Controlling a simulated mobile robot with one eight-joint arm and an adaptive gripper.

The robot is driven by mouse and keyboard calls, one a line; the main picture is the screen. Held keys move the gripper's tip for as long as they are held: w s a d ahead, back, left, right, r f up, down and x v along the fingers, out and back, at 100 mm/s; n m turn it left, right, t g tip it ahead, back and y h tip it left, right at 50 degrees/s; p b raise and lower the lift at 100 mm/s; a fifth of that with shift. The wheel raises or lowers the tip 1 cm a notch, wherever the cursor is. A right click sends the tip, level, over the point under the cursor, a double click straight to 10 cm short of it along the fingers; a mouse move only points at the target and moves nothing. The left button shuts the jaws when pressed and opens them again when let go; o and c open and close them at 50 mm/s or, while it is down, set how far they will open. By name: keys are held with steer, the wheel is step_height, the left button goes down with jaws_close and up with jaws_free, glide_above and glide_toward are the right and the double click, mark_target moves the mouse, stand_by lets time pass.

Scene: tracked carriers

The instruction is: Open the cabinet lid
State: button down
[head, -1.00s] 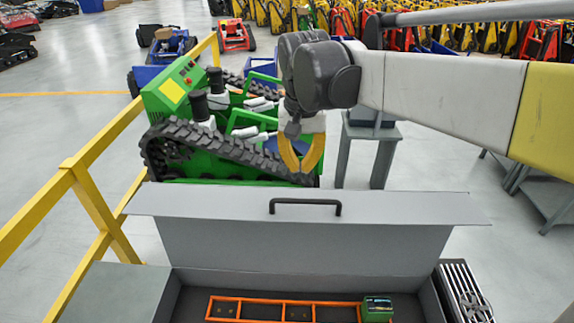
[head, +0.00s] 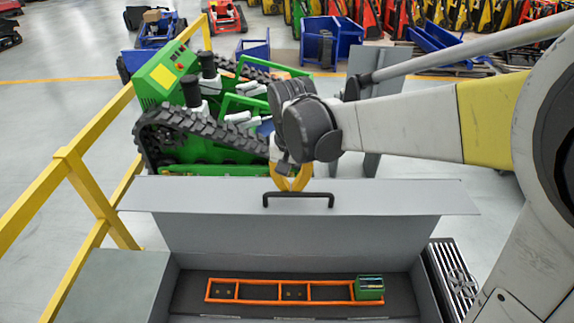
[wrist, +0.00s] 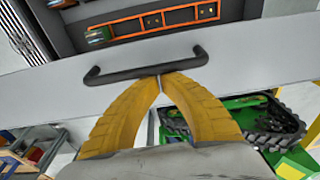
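The grey cabinet lid (head: 400,197) stands raised at the back of the open cabinet (head: 157,290), its underside facing the head camera. A black bar handle (head: 298,195) is on the lid's upper edge. My gripper (head: 291,188) is just behind that edge, at the handle. In the wrist view, the yellow fingertips (wrist: 160,77) meet at the middle of the handle (wrist: 145,71), with only a thin line between them. I cannot tell whether they touch the bar. Inside the cabinet is an orange frame (head: 268,301) with a green block (head: 369,288) at its right end.
A green tracked carrier (head: 165,76) stands close behind the lid. A yellow railing (head: 100,120) runs along the left. A slotted metal part (head: 455,280) is right of the cabinet. Blue bins (head: 330,40) and more carriers are farther back.

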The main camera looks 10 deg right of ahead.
stand_by(0.3)
steer(key=s+a+f+t+b, duration=0.1)
steer(key=s+a+f+t, duration=0.1)
steer(key=s, duration=0.9)
steer(key=shift+f+t+h, duration=0.3)
steer(key=shift+f+t, duration=0.3)
steer(key=shift+a, duration=0.1)
